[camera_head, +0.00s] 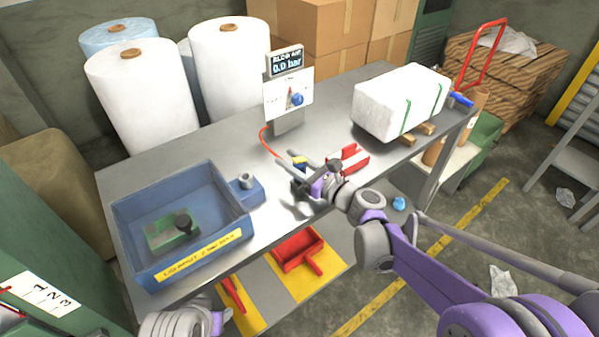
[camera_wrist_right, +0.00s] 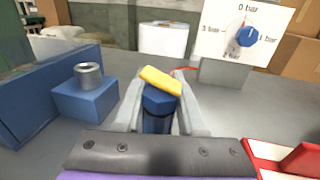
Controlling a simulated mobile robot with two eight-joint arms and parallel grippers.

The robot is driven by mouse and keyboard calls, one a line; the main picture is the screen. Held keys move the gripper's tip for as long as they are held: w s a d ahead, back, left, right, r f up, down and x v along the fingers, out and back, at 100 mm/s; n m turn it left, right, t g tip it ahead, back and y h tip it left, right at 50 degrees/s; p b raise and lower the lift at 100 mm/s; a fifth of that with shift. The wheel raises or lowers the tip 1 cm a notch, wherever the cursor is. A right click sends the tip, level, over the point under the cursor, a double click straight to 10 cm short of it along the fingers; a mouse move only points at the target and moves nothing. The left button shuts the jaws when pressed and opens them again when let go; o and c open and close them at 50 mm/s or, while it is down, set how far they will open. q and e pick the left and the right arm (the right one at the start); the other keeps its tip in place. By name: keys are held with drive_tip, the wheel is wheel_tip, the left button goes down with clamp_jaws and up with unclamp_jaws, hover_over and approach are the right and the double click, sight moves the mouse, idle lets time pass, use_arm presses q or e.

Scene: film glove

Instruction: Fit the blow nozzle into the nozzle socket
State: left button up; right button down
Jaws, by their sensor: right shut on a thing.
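The blow nozzle, a blue body with a yellow top (camera_head: 300,162), is between the fingers of my right gripper (camera_head: 301,172), which is shut on it. In the right wrist view, the blow nozzle (camera_wrist_right: 158,100) stands between the two grey fingers (camera_wrist_right: 158,118). Its lower end is hidden by the gripper. The nozzle socket, a grey metal ring on a blue block (camera_head: 246,190), stands on the table to the left of the gripper, apart from the nozzle. It also shows left of the fingers in the right wrist view (camera_wrist_right: 88,78). My left gripper's fingers do not show.
A blue crate (camera_head: 130,215) with a green thing in it stands left of the socket. A gauge stand (camera_head: 290,97) reading 0.0 bar, with a red hose (camera_head: 268,144), stands behind. A red-and-white thing (camera_head: 348,158) and a white wrapped bundle (camera_head: 400,100) lie to the right.

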drive_tip(key=shift+r, duration=0.1)
wheel_tip(320, 180, up, 10)
drive_tip(key=f+p, duration=0.1)
use_arm(q)
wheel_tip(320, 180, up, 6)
drive_tip(key=p, duration=0.4)
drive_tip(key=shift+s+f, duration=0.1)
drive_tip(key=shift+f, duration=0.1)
use_arm(e)
drive_tip(key=s+a+r, duration=0.1)
drive_tip(key=a+r, duration=0.1)
drive_tip(key=a, duration=0.4)
drive_tip(key=s+a+r, duration=0.1)
drive_tip(key=a+r, duration=0.2)
drive_tip(key=a, duration=0.4)
drive_tip(key=shift+s+r, duration=0.15)
drive_tip(key=shift+s, duration=0.15)
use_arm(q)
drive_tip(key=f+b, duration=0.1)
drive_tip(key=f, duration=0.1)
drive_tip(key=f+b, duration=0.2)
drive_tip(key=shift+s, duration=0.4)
use_arm(e)
wheel_tip(320, 180, down, 6)
drive_tip(key=shift+r, duration=0.1)
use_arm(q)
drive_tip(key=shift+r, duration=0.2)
